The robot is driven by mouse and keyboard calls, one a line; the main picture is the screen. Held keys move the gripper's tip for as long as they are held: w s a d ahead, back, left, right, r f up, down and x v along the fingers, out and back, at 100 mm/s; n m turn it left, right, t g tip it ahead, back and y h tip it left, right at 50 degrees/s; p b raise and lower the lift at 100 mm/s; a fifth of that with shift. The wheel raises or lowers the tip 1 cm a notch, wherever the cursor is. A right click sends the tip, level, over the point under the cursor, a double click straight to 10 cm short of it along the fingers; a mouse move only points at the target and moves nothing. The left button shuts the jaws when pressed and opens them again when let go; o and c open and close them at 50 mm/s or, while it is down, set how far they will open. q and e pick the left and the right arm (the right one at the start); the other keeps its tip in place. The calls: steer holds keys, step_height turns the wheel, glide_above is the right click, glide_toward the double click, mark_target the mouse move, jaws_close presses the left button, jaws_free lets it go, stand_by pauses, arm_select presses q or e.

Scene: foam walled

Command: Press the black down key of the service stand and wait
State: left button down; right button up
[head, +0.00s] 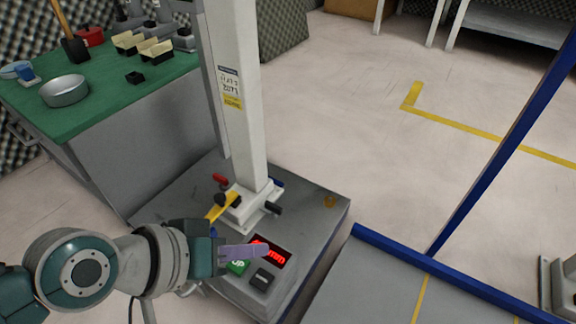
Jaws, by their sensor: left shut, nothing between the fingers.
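The service stand (297,232) is a grey base with a white upright column. Its sloped front panel has a red lit display (275,254), partly covered by my fingers, a green up key (238,267) and a black down key (262,279) to its right. My left gripper (262,250) is shut and empty, its purple fingers above the panel, over the display and just above the keys. The black key shows clear of the fingers. I cannot tell how high the fingers are above the panel. My right gripper is not in view.
A green-topped bench (120,100) with a metal bowl (65,91) and bins stands at the left back. A yellow lever (219,207) and dark knobs sit at the column's foot. A blue-edged platform (445,272) lies to the right.

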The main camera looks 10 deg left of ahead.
mark_target(257, 284)
arm_select(q)
step_height(257, 284, down, 7)
steer(key=b, duration=0.6)
steer(key=shift+f+b, duration=0.3)
steer(key=shift+b, duration=0.1)
stand_by(1.3)
steer(key=shift+f+b, duration=0.3)
steer(key=shift+f, duration=0.1)
